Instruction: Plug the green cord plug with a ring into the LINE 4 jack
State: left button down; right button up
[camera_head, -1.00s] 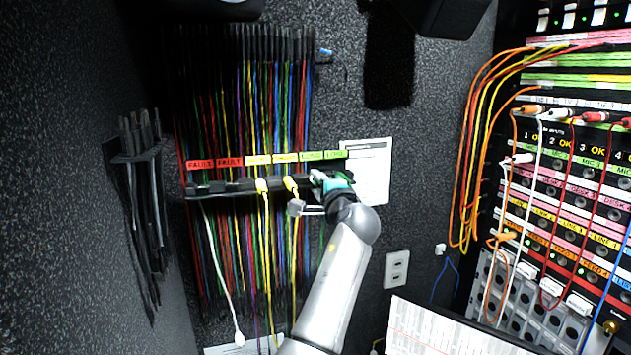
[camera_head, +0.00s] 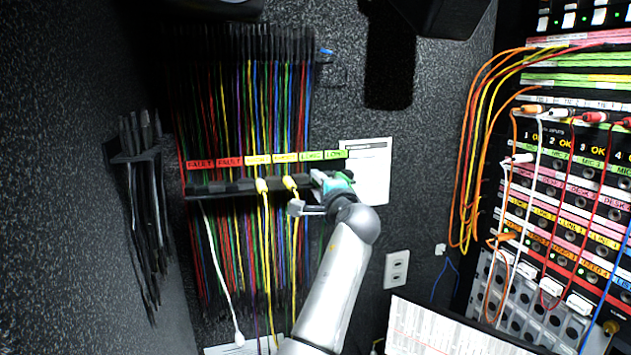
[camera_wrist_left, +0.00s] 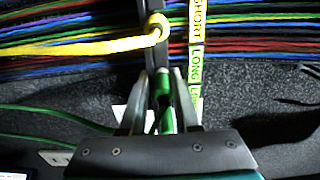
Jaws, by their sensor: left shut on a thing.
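A green plug (camera_wrist_left: 165,100) stands between the two fingers of my left gripper (camera_wrist_left: 163,100) in the left wrist view, and the fingers are shut on it. Whether it carries a ring is not clear. In the head view my left gripper (camera_head: 309,193) is at the right end of the dark cord rack (camera_head: 222,187), below the green LONG labels (camera_head: 323,155). The plug is mostly hidden there. A row of yellow LINE labels (camera_head: 605,241) runs across the patch panel at right; the LINE 4 jack itself is too small to make out surely. My right gripper is not in view.
Yellow plugs (camera_head: 289,183) hang on the rack just left of my left gripper. Many coloured cords hang behind it. Orange and yellow cords (camera_head: 470,150) loop at the panel's left side. A white outlet (camera_head: 397,269) and a paper sheet (camera_head: 373,170) are on the wall.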

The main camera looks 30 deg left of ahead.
pick_arm(q)
jog(key=shift+r, duration=0.6)
jog(key=c, duration=0.9)
grip_release()
jog(key=o, duration=0.9)
jog(key=shift+f, duration=0.4)
jog(key=shift+s+d, duration=0.1)
jog(key=b+v, duration=0.3)
jog(key=v, duration=1.2)
jog(key=shift+b, duration=0.3)
